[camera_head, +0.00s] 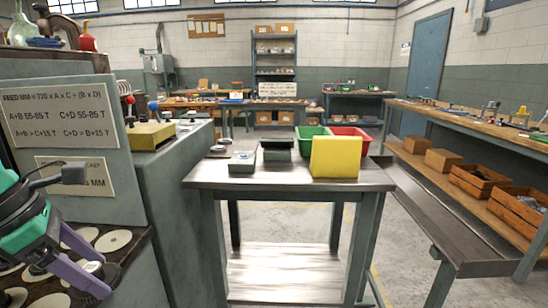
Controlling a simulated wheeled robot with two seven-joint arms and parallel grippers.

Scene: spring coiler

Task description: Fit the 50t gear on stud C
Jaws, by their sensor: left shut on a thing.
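My left gripper (102,276) is at the lower left, with purple fingers and a green and black body. It is shut on a small grey round piece (94,267), mostly covered by the fingers; I cannot tell whether this is the 50t gear. Several pale round discs like gears (114,240) lie on a dark shelf below and beside the gripper. No tooth counts are readable on them. Stud C cannot be made out. My right gripper is not in view.
A grey machine cabinet (165,220) stands beside the gripper, with a formula plate (60,112) above it. A long bench (470,122) runs along the right. The floor between is clear.

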